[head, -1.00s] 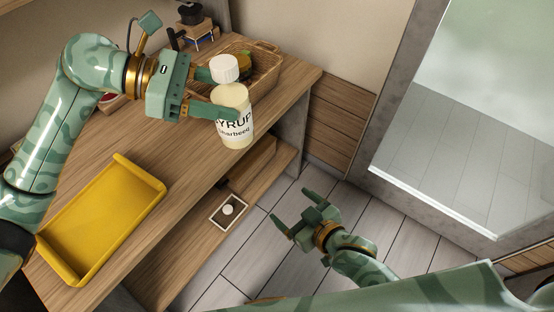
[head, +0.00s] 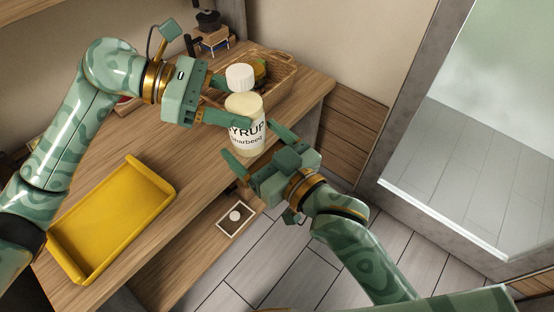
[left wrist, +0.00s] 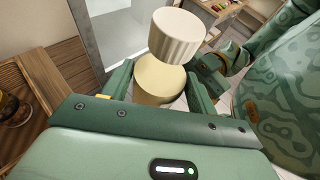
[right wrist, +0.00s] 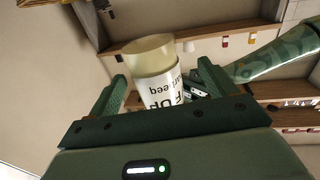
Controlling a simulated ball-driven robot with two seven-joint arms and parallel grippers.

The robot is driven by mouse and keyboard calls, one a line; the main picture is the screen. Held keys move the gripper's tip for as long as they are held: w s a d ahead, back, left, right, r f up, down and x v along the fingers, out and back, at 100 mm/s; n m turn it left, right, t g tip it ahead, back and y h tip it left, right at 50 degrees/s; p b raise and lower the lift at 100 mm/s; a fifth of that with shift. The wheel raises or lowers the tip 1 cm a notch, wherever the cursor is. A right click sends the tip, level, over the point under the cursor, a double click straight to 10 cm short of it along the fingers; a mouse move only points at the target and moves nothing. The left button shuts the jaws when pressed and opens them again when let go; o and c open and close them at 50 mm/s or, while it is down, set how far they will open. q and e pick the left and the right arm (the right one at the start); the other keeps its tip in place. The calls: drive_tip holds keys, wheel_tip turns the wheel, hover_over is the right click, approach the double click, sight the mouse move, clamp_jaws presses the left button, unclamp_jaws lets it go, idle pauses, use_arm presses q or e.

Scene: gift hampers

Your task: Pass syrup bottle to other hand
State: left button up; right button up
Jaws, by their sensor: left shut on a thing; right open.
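The syrup bottle (head: 247,135) has a cream body, a white label and a ribbed white cap (head: 240,77). My left gripper (head: 238,100) is shut on its upper part, just below the cap, holding it in the air off the counter's front edge. The left wrist view shows the cap (left wrist: 178,36) above the bottle (left wrist: 158,80). In the right wrist view the bottle (right wrist: 155,75) appears upside down between the open fingers; contact cannot be told.
A wooden counter (head: 185,165) holds a yellow tray (head: 115,215) at the left and a wicker basket (head: 282,82) behind the bottle. A small white-rimmed box (head: 238,230) sits on the lower shelf. Open floor (head: 300,270) lies right of the counter.

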sight(243, 132)
drive_tip(key=x, duration=0.4)
drive_tip(key=c, duration=1.4)
use_arm(q)
drive_tip(key=o, duration=1.1)
use_arm(e)
drive_tip(key=shift+r, duration=0.1)
